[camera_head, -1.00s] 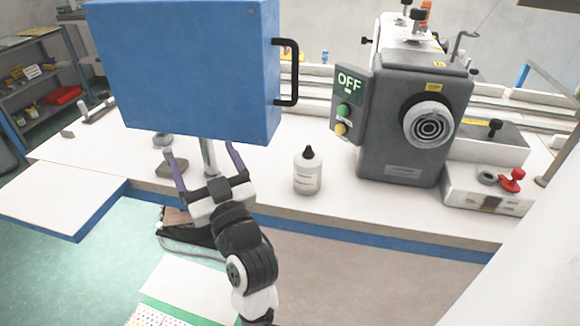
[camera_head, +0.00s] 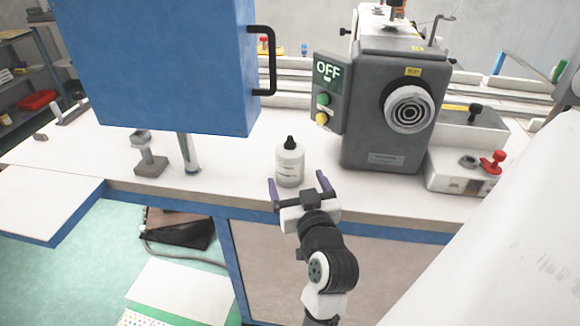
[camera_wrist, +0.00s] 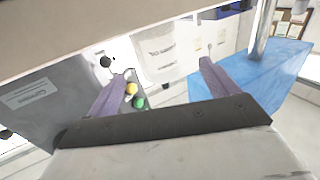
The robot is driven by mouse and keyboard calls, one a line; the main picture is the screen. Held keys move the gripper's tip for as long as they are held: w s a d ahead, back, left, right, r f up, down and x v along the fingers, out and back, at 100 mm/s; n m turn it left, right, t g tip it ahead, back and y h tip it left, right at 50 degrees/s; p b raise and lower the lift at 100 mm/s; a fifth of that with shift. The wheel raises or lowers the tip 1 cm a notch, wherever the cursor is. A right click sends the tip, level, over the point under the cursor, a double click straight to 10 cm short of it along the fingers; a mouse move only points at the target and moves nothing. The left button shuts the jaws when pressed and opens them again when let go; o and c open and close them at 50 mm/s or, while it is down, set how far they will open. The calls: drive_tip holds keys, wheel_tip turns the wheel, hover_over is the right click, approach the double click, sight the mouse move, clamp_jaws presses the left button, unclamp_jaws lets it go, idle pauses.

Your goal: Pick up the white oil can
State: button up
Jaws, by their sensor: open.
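The white oil can (camera_head: 290,166) is a small white bottle with a black pointed nozzle and a faint label. It stands upright on the white worktable, near its front edge and left of the grey machine. My gripper (camera_head: 298,181) is open and empty, in front of the can, its purple fingers spread to either side of the can's lower part in the head view. I cannot tell if they touch it. The open fingers also show in the wrist view (camera_wrist: 162,70). A pale shape with faint print lies between them there, too blurred to name surely.
The grey machine (camera_head: 385,120) with its OFF control box (camera_head: 326,95) stands right of the can. A large blue box (camera_head: 160,70) with a black handle is at left, above a metal post (camera_head: 188,152). The worktable's front edge (camera_head: 390,208) is close to my gripper.

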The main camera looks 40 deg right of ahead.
sight(290, 162)
drive_tip(key=p+x, duration=0.1)
drive_tip(key=x, duration=0.3)
drive_tip(key=p+x, duration=0.1)
drive_tip(key=x, duration=0.3)
drive_tip(key=shift+d+f, duration=0.15)
drive_tip(key=shift+f, duration=0.1)
drive_tip(key=c, duration=1.3)
